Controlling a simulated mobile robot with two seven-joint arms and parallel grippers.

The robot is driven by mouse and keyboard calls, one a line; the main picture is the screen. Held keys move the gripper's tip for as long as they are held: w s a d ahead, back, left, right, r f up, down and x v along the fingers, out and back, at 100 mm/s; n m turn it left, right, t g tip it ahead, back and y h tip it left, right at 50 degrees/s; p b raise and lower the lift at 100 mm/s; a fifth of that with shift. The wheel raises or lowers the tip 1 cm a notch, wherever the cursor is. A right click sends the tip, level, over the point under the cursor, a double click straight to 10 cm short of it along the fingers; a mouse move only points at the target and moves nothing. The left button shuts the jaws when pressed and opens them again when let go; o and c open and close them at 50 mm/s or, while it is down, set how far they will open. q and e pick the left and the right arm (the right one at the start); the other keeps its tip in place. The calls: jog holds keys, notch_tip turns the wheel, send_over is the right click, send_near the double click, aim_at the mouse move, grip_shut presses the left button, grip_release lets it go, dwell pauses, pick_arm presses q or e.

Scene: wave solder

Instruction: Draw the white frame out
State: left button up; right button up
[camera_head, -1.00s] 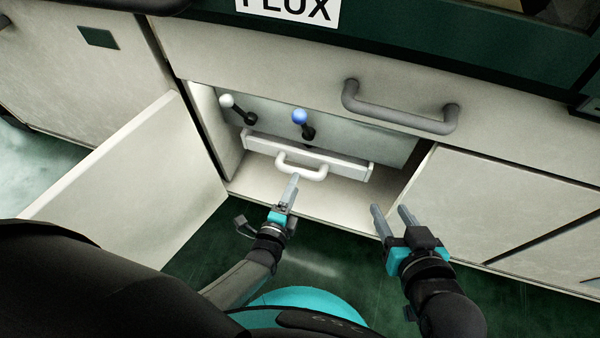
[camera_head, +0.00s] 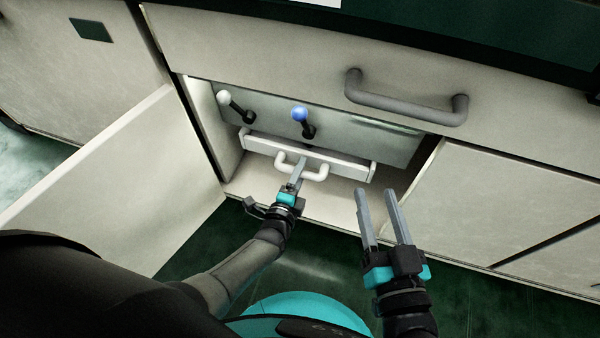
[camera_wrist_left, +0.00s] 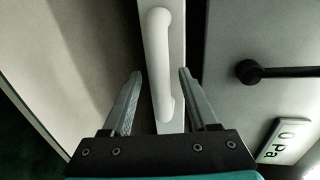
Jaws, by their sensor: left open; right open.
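The white frame (camera_head: 345,165) is a low white drawer front with a white bar handle (camera_head: 287,167), inside the open compartment in the head view. My left gripper (camera_head: 298,170) is at this handle, and its fingers overlap it in the picture. In the left wrist view the handle (camera_wrist_left: 160,60) runs between the two spread fingers of my left gripper (camera_wrist_left: 158,88), with a gap on each side. My right gripper (camera_head: 378,193) is open and empty, in front of the compartment's right side.
A white-knobbed lever (camera_head: 225,98) and a blue-knobbed lever (camera_head: 300,115) stick out above the frame. An open door panel (camera_head: 125,180) stands at the left. A grey bar handle (camera_head: 410,105) is on the panel above. The green floor (camera_head: 320,255) in front is clear.

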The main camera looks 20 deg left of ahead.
pick_arm(q)
jog(key=shift+w, duration=0.1)
dwell(0.3)
grip_shut()
dwell(1.3)
